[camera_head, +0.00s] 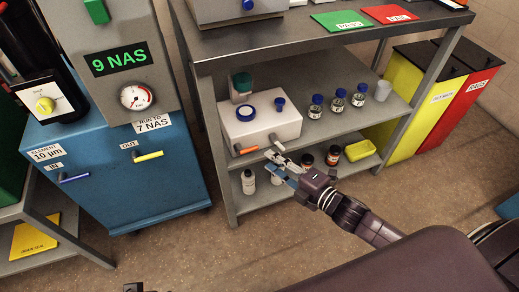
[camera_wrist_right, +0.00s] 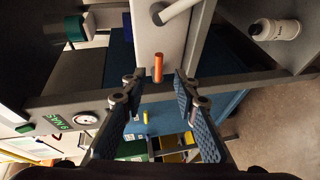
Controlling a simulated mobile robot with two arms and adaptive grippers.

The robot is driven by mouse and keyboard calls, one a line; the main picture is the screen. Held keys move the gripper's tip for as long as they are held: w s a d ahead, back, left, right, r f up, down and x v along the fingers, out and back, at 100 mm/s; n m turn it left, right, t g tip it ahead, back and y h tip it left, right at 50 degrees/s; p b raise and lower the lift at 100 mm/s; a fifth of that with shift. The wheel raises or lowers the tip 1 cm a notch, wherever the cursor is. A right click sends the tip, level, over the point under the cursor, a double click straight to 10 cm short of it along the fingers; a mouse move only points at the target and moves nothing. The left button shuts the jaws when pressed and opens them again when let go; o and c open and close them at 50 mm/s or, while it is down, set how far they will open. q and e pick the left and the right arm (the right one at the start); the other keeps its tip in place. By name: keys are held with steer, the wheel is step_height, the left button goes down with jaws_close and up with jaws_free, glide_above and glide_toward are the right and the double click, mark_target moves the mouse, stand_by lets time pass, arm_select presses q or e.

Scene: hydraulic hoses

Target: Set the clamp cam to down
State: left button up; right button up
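A white box (camera_head: 262,126) stands on the middle shelf with an orange lever (camera_head: 246,150) and a pale grey lever (camera_head: 273,139) on its front. No label marks either as the clamp cam, so I cannot tell which it is. My right gripper (camera_head: 283,168) is just in front of the box, below the pale lever. In the right wrist view, my right gripper (camera_wrist_right: 161,88) is open, its blue pads apart and nothing held. The orange lever (camera_wrist_right: 158,68) shows between and beyond the fingertips, and the pale lever (camera_wrist_right: 178,11) lies past them.
A blue cabinet (camera_head: 120,180) stands left, yellow and red bins (camera_head: 440,97) right. The shelf edge is close to my right gripper.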

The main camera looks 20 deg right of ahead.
mark_target(253, 150)
arm_select(q)
steer(key=shift+b+v, duration=0.75)
steer(key=shift+v, duration=1.9)
arm_select(e)
steer(key=shift+x, duration=3.95)
arm_select(q)
steer(key=shift+w+a, duration=0.1)
steer(key=shift+a, duration=0.05)
arm_select(e)
steer(key=shift+a+r, duration=0.15)
steer(key=shift+a, duration=0.05)
steer(key=shift+c, duration=0.5)
jaws_close()
